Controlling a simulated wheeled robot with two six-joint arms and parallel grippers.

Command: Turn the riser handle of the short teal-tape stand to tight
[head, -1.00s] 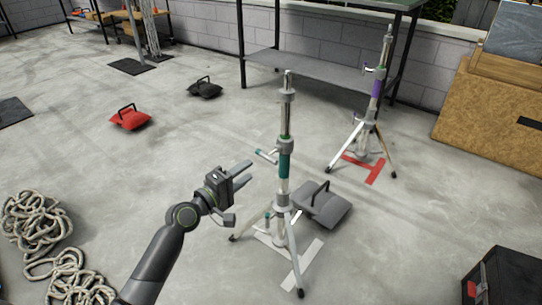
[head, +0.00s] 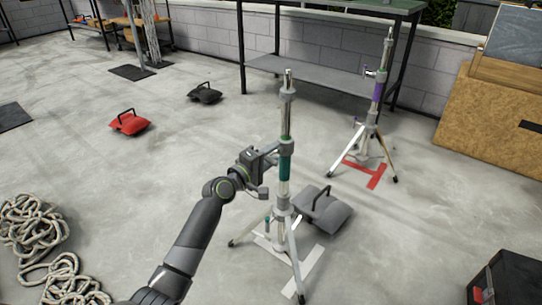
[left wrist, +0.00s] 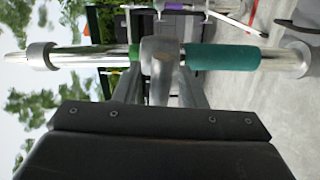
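The short teal-tape stand (head: 285,165) stands upright on its tripod legs in the middle of the head view. Its teal band also shows in the left wrist view (left wrist: 222,57), where the stand lies sideways across the picture. My left gripper (head: 270,152) is at the collar just above the teal tape. In the left wrist view its two fingers are apart, one each side of the grey collar and the riser handle (left wrist: 160,75), which points towards the camera. Contact with the handle cannot be told. In the head view the gripper hides the handle. My right gripper is not in view.
A grey sandbag (head: 325,212) lies against the stand's legs at right. A purple-tape stand (head: 377,95) stands behind on a red floor mark. Floor left of the stand is clear.

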